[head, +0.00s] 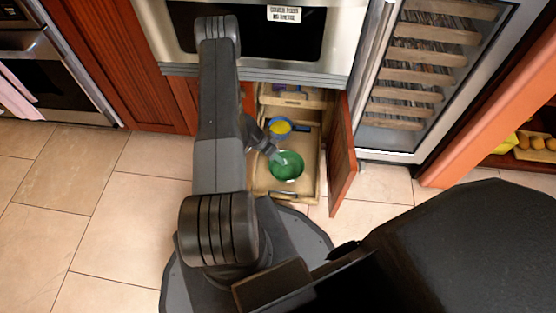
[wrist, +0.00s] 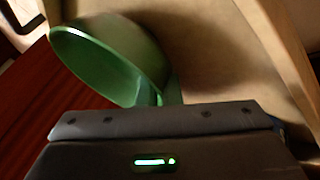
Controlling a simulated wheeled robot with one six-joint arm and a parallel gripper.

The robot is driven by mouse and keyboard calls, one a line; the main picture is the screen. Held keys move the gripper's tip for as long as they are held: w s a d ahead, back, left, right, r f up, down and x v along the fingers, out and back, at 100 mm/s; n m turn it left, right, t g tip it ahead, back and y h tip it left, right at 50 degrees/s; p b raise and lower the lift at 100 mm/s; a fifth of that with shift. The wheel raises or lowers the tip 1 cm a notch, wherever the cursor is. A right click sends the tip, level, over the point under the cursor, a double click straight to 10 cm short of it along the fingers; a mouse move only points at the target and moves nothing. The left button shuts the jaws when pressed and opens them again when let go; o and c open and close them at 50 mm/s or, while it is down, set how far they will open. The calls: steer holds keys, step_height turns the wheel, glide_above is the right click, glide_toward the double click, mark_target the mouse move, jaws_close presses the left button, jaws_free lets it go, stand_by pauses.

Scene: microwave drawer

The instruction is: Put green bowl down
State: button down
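The green bowl (head: 287,171) is over the pulled-out wooden drawer (head: 262,187) in the head view. My gripper (head: 279,157) reaches down to the bowl's far rim and appears shut on it. In the wrist view the green bowl (wrist: 110,62) sits right against the front of my gripper body, its opening tilted in the picture. The fingertips are hidden there. I cannot tell whether the bowl's base touches the drawer bottom.
A blue bowl with something yellow in it (head: 279,127) stands farther back in the drawer. An open cabinet door (head: 342,155) stands right of the drawer. The microwave (head: 270,40) is above, and a wine cooler (head: 415,70) is at the right. Tiled floor at left is clear.

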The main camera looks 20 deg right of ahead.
steer(key=shift+f, duration=0.15)
steer(key=c, duration=1.6)
jaws_free()
steer(key=shift+r, duration=0.3)
steer(key=p+v, duration=0.3)
steer(key=v, duration=0.9)
steer(key=shift+p, duration=0.35)
